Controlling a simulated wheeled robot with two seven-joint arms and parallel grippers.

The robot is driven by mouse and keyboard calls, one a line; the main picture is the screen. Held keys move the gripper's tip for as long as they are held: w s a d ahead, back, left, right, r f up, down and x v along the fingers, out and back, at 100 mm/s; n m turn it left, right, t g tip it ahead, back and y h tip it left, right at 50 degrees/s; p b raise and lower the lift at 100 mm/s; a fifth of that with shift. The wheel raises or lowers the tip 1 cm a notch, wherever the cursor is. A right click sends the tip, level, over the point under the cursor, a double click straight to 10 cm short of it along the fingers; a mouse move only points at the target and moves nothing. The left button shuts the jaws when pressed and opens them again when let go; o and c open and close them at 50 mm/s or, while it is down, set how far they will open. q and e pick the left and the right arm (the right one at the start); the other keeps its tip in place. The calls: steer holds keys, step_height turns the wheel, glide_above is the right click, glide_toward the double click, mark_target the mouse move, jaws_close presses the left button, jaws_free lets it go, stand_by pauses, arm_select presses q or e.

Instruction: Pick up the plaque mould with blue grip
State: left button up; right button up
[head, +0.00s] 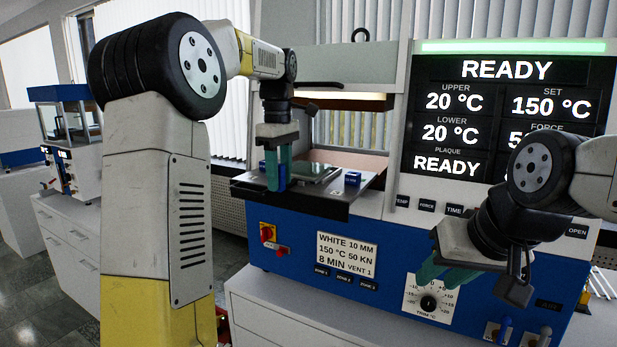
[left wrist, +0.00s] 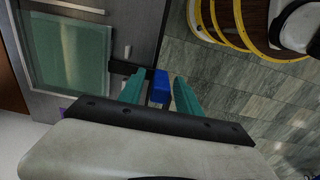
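The plaque mould (head: 317,172) is a flat metal frame with a pale green plate, lying on the press's dark shelf. My left gripper (head: 276,178) points down at the left grip. In the left wrist view that blue grip (left wrist: 160,86) stands between the two teal fingers, with a narrow gap on each side. The green plate (left wrist: 72,55) shows at the upper left there. My right gripper (head: 446,272) is empty in front of the press, its teal fingers apart.
The press's blue front (head: 390,262) carries a label, a red-yellow switch and a dial. A READY display (head: 500,125) stands at the right. The upper platen (head: 345,101) is above the shelf. A smaller press (head: 68,125) stands at the far left.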

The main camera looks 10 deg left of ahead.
arm_select(q)
jaws_close()
steer(key=shift+r, duration=0.1)
stand_by(1.1)
